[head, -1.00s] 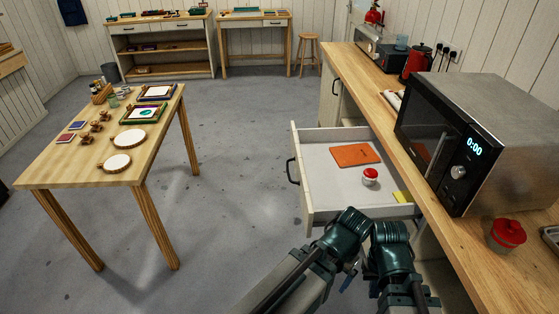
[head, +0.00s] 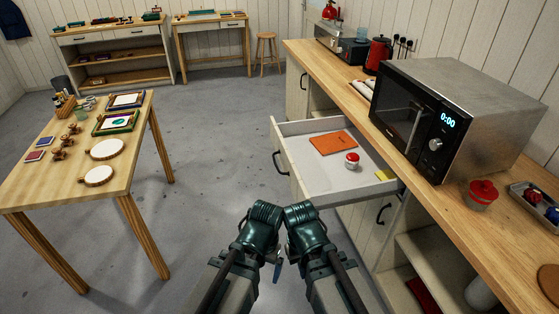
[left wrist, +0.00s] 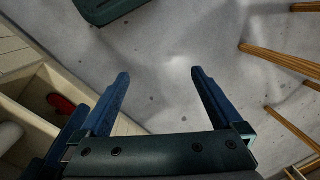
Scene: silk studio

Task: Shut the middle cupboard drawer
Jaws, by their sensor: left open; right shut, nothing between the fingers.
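The cupboard drawer (head: 325,186) is pulled out from under the worktop in the head view. Its dark handle (head: 278,163) is on the front panel, facing left. An orange folder (head: 333,143), a red-lidded jar (head: 352,160) and a yellow pad (head: 383,175) lie inside. Both my arms are folded close together in front of the drawer, apart from it. My right gripper (head: 277,272) shows only as a small blue tip between the arms; it is shut and empty. My left gripper (left wrist: 160,85) is open and empty over the floor in the left wrist view.
A cupboard door with a dark handle (head: 383,213) is below the drawer. A wooden table (head: 60,185) stands at left. The floor (head: 205,150) between is clear.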

